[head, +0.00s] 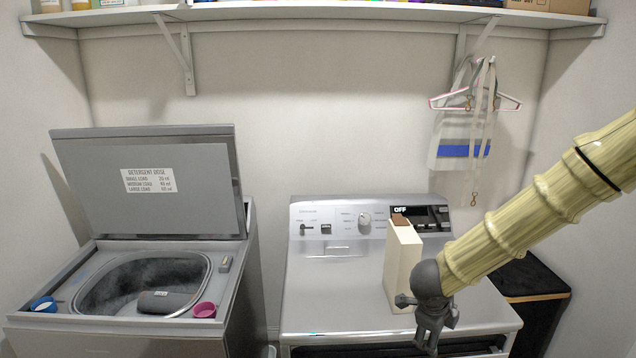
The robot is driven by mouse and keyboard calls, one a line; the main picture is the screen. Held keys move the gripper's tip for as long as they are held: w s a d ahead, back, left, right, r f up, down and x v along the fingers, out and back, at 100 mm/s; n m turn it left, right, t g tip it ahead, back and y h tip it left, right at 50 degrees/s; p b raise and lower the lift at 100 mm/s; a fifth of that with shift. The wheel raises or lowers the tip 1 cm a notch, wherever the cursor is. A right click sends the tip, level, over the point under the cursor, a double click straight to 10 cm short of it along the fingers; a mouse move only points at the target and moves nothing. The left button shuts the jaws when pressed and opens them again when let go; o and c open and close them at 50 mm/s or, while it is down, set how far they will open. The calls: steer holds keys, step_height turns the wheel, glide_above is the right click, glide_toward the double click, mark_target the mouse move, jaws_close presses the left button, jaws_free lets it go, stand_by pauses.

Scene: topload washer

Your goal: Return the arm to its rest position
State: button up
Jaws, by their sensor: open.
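My arm comes in from the right edge of the head view, over the front right of the dryer-like machine (335,290). My gripper (428,345) hangs at its end, pointing down, dark grey, with open fingers and nothing seen between them. A cream carton with a brown cap (401,262) stands upright on the machine top, just behind and left of my gripper. Whether the gripper touches it I cannot tell. The top-load washer (105,325) at left has its lid (190,205) raised, and a grey rolled item (168,300) lies in the drum.
A shelf (320,14) runs along the top of the wall. A hanger with cloth and straps (465,150) hangs at right. A dark bin (530,280) stands right of the machine.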

steer(key=s+a+f+n, duration=0.1)
steer(key=s+f+n, duration=0.6)
steer(key=f, duration=0.4)
steer(key=s+f+n, duration=0.7)
steer(key=s+f, duration=0.1)
steer(key=f, duration=0.3)
steer(key=s+a+f+n+g+y, duration=0.1)
steer(key=s+f+n, duration=0.4)
steer(key=s, duration=0.6)
steer(key=s+a+f+n+g+y, duration=0.2)
steer(key=s+f+n, duration=0.4)
steer(key=s, duration=0.6)
steer(key=shift+a+n+g+b, duration=0.3)
steer(key=shift+a+n+g, duration=0.2)
steer(key=shift+a, duration=0.1)
steer(key=shift+r, duration=0.1)
